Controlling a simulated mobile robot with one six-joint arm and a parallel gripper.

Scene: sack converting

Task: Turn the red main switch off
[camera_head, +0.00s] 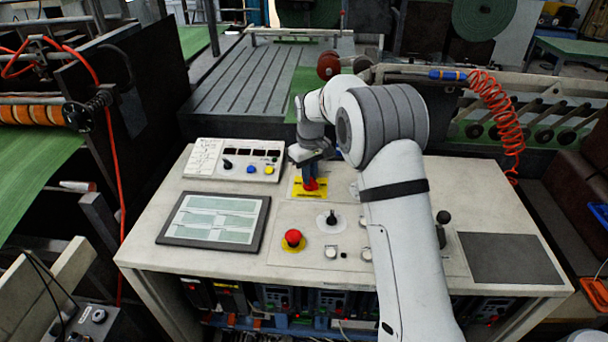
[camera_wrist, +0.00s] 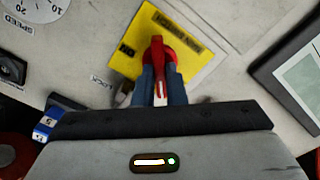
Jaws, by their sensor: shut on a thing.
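The red main switch (camera_head: 311,184) sits on a yellow plate (camera_head: 297,191) on the console top. In the wrist view the red switch (camera_wrist: 158,52) has a raised handle lying along the line of my fingers, and its yellow plate (camera_wrist: 201,68) carries dark lettering, partly hidden. My gripper (camera_head: 309,176) points down over the plate. In the wrist view its two blue fingers (camera_wrist: 160,88) are shut on the red handle, one on each side. I cannot tell from the lettering which position the switch is in.
A red emergency button (camera_head: 293,237) and a black knob (camera_head: 332,218) stand nearer the front of the console (camera_head: 205,261). A raised control box (camera_head: 233,160) and a screen (camera_head: 214,221) are to the left. A black lever (camera_head: 443,217) stands right of my arm.

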